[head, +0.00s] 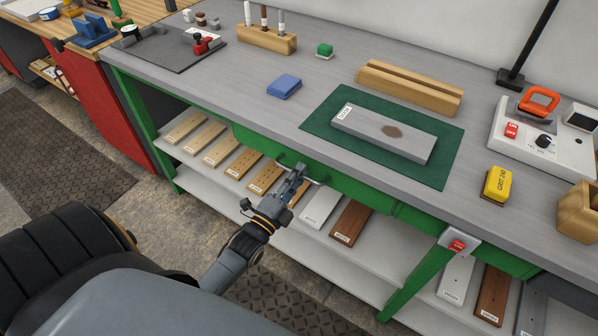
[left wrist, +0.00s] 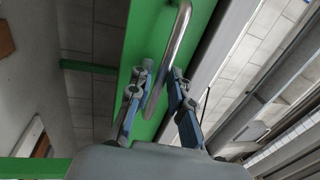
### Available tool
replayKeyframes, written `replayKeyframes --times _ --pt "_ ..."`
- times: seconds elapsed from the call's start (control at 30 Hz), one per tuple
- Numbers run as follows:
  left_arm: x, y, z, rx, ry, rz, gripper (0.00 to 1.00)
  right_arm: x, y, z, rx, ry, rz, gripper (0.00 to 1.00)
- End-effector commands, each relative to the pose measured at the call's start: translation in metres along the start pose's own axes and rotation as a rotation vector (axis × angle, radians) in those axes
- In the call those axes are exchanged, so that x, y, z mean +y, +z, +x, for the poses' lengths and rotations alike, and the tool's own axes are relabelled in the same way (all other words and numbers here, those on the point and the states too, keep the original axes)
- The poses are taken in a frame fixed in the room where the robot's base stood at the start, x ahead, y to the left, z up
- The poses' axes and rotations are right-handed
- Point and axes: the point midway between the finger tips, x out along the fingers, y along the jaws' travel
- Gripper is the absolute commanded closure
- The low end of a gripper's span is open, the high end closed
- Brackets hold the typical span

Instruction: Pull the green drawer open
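The green drawer (head: 345,184) is set under the front edge of the grey workbench top. Its front looks flush with the bench, with no gap showing. A metal bar handle (head: 319,182) is on its front, partly hidden by my gripper. My left gripper (head: 297,174) is at this handle. In the left wrist view the handle (left wrist: 178,38) runs between the two open fingers (left wrist: 160,80), with a gap still visible on each side. The green drawer front (left wrist: 143,35) lies beyond the fingers. My right gripper is in neither view.
A shelf (head: 205,180) below holds several labelled boards. A grey board (head: 365,130) lies on a green mat (head: 318,107) on the bench top. A green leg (head: 415,285) with a red switch (head: 457,245) stands to the right. Floor before the bench is clear.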

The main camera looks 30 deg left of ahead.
Motion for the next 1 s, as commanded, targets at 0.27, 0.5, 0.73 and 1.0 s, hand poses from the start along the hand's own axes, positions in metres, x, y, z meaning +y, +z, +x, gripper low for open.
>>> replayKeyframes --times 0.27,0.5,0.73,1.0 --pt "0.0002 0.0000 0.0073 0.000 0.001 0.000 0.80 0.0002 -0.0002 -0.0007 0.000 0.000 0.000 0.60" --pt "0.0002 0.0001 0.0070 0.000 0.001 0.000 1.00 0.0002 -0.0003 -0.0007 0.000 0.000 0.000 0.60" --pt "0.0004 0.0001 0.0068 0.000 0.001 0.000 1.00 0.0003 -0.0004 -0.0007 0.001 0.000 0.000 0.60" --pt "0.0010 0.0001 0.0062 -0.001 0.004 -0.001 1.00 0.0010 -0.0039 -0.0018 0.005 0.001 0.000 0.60"
